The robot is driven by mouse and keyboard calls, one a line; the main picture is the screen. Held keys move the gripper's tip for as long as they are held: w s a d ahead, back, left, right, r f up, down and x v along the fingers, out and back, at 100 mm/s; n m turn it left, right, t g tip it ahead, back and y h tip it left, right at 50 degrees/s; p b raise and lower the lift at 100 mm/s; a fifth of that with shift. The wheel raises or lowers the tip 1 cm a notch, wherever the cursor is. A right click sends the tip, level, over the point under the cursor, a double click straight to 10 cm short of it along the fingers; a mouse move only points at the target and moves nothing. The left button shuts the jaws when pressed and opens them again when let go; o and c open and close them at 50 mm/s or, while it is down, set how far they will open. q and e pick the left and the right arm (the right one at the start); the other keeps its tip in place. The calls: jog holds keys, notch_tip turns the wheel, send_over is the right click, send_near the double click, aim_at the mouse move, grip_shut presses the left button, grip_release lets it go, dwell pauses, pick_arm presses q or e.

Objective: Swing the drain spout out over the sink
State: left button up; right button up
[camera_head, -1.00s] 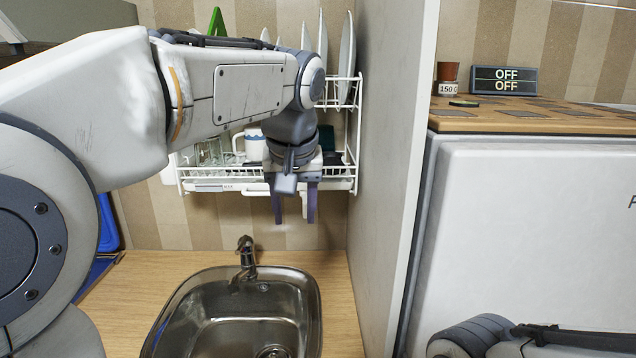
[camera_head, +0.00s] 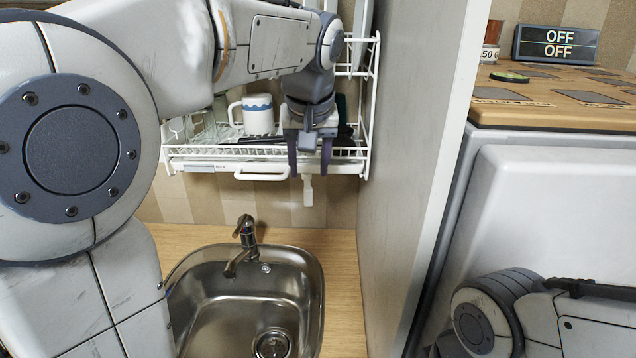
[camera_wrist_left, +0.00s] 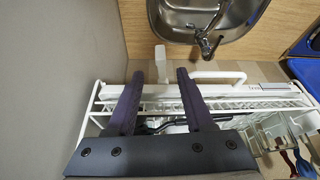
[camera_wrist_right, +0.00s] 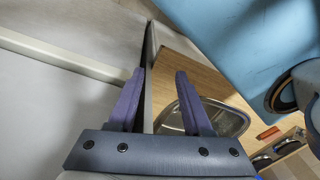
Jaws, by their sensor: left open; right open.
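The drain spout (camera_head: 307,190) is a small white piece hanging under the drip tray (camera_head: 200,167) of the white dish rack, above the counter's back right. In the left wrist view the spout (camera_wrist_left: 161,62) shows beyond and between the open fingers, with nothing gripped. My right gripper (camera_wrist_right: 155,75) is open and empty in its own wrist view; its fingers are outside the head view.
The dish rack (camera_head: 372,95) holds a mug (camera_head: 257,113), glasses and plates. A white loop handle (camera_head: 262,174) sits left of the spout. The tap (camera_head: 243,240) stands behind the sink.

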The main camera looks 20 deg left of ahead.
aim_at(308, 189)
pick_arm(q)
jog(key=x, duration=0.6)
jog(key=shift+w+a+f, duration=0.15)
jog(key=shift+w+f, duration=0.05)
jog(key=shift+f, duration=0.15)
jog(key=shift+p, duration=0.3)
grip_shut()
